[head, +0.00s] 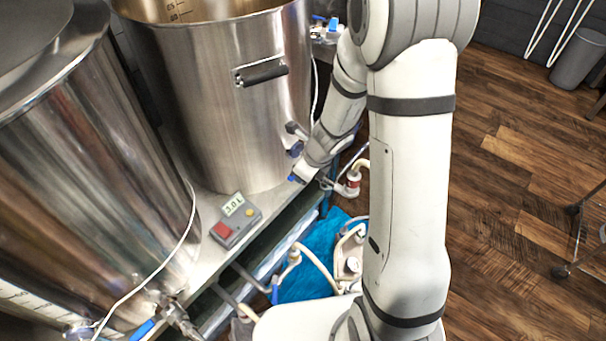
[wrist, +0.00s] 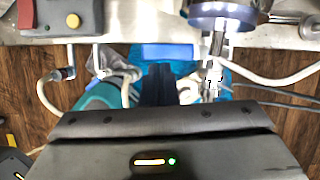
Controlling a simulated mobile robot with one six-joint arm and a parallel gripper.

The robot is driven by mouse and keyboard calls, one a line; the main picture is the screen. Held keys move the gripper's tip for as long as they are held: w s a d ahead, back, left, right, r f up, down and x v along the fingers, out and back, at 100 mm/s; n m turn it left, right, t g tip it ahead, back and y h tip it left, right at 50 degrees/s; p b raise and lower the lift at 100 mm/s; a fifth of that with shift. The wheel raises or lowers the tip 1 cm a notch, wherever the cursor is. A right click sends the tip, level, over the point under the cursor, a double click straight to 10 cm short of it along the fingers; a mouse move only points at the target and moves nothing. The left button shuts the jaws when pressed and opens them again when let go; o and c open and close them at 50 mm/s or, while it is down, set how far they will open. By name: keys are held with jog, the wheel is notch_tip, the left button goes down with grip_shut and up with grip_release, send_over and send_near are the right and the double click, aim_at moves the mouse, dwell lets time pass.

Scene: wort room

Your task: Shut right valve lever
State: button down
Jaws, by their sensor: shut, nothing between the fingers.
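The right valve (wrist: 217,45) is at the top right of the wrist view, with a braided metal piece running down from it. Its blue lever (wrist: 170,52) points left, crosswise to that piece. In the head view a small blue tip (head: 293,179) shows beside the end of my arm, low on the right steel kettle (head: 215,100); most of the valve is hidden there. My gripper (wrist: 160,70) is shut and empty, its dark fingertips just below the lever in the wrist view. I cannot tell whether they touch it.
A control box (head: 235,220) reading 3.0 L stands on the metal shelf between the kettles. The left kettle (head: 80,180) has its own blue valve lever (head: 143,329). Hoses, a pump (head: 350,258) and a blue cloth (head: 300,280) lie below.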

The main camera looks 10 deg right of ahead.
jog(key=p+v, duration=0.8)
jog(key=v, duration=0.2)
jog(key=shift+s, duration=0.15)
jog(key=shift+a, duration=0.15)
jog(key=s+r+n+p, duration=0.2)
jog(key=s+r+n, duration=0.3)
jog(key=r+n, duration=0.45)
jog(key=s+r+n+p, duration=0.2)
jog(key=s+r+n, duration=0.2)
jog(key=r+n, duration=0.5)
jog(key=s+d+r+n+h+p, duration=0.2)
jog(key=s+d+r+n+h, duration=0.1)
jog(key=s+r+n, duration=0.4)
jog(key=shift+s+d+n, duration=0.35)
jog(key=shift+d, duration=0.45)
